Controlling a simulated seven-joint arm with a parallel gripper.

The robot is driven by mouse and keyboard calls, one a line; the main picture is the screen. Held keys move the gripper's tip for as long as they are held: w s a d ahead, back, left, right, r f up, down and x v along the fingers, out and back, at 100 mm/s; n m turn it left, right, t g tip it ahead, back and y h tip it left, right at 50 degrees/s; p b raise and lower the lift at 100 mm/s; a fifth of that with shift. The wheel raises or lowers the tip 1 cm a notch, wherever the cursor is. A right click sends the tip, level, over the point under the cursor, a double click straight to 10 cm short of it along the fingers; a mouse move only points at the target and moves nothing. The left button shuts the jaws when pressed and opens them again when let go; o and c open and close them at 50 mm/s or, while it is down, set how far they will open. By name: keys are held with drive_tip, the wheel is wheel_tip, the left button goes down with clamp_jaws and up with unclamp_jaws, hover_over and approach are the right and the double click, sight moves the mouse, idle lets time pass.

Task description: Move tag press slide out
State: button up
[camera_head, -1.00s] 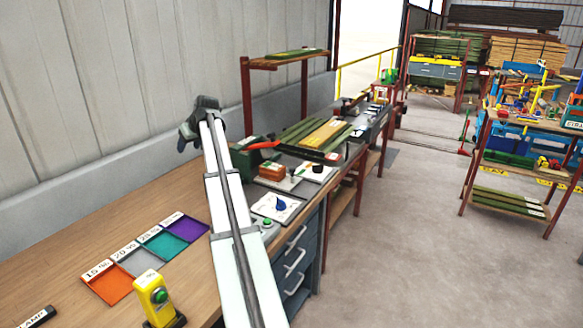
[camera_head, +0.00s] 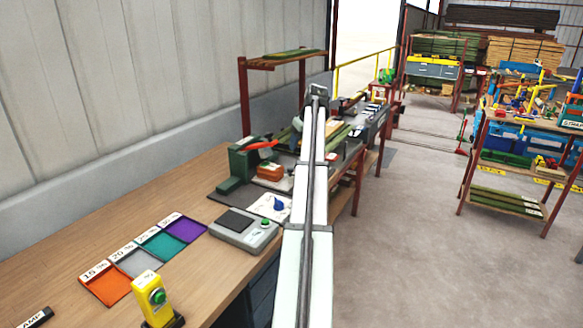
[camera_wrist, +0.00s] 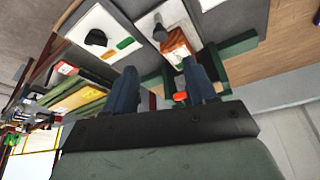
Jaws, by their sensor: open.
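The dark green tag press (camera_head: 238,165) stands on the bench against the wall side, with a red lever (camera_head: 262,145) sticking out to the right. An orange-brown block (camera_head: 270,171) sits beside it on a pale plate. I cannot make out the slide as a separate part. In the wrist view the green press (camera_wrist: 238,55) and the orange-brown block (camera_wrist: 178,42) lie beyond my fingers. A small red part (camera_wrist: 180,97) shows beside the right finger. My gripper (camera_wrist: 160,76) is open, with nothing visible held. In the head view my arm hides part of the bench.
A grey box with a green button (camera_head: 245,232) and a white panel with a blue knob (camera_head: 272,206) lie nearer. Coloured trays (camera_head: 158,245) and a yellow button box (camera_head: 155,300) are on the left bench. Green strips (camera_wrist: 78,88) lie left in the wrist view.

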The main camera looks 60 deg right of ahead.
sight(291, 168)
drive_tip(key=x, duration=1.3)
drive_tip(key=shift+w+d+f, duration=0.1)
drive_tip(key=shift+w+f, duration=0.1)
clamp_jaws()
drive_tip(key=shift+s, duration=0.1)
